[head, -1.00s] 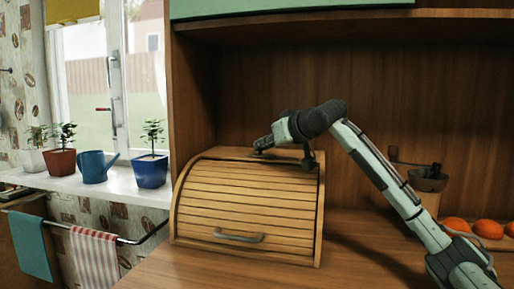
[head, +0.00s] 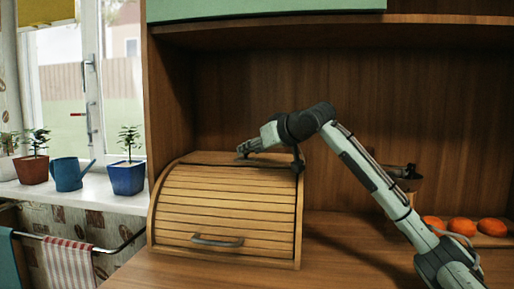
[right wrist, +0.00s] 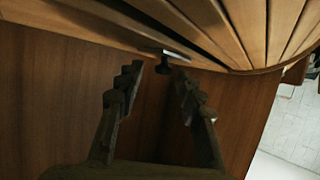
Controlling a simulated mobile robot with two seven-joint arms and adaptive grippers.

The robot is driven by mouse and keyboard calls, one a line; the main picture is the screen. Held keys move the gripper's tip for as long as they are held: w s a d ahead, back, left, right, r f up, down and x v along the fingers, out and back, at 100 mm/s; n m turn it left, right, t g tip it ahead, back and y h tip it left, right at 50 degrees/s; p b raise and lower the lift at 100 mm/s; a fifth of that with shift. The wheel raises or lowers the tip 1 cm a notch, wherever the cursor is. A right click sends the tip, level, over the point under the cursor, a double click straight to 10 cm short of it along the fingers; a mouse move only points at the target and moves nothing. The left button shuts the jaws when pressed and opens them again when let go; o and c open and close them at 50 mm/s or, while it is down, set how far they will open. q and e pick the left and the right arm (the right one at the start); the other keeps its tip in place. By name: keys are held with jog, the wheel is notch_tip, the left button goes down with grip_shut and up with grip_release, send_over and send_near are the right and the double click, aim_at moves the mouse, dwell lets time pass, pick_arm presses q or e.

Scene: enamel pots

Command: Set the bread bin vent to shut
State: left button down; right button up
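The wooden bread bin (head: 225,210) stands on the counter, its slatted roll front down with a metal handle (head: 218,240) low on it. My right gripper (head: 242,152) is over the bin's top, its arm reaching in from the right. In the right wrist view my right gripper (right wrist: 159,69) is open. A small dark knob (right wrist: 163,68) by a short metal strip (right wrist: 176,55) shows at the bin's edge, between the two fingertips; I cannot tell whether they touch it. It looks like the vent control. The knob is not clear in the head view. My left gripper is not in view.
Oranges (head: 462,226) and a dark grinder (head: 405,178) stand to the right, behind my arm. A blue pot (head: 127,178) and a watering can (head: 68,174) stand on the sill at left. A shelf (head: 440,24) runs above the bin. The counter before the bin is clear.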

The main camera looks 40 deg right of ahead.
jog(key=d+v, duration=0.1)
jog(key=v, duration=1.1)
jog(key=shift+a, duration=0.4)
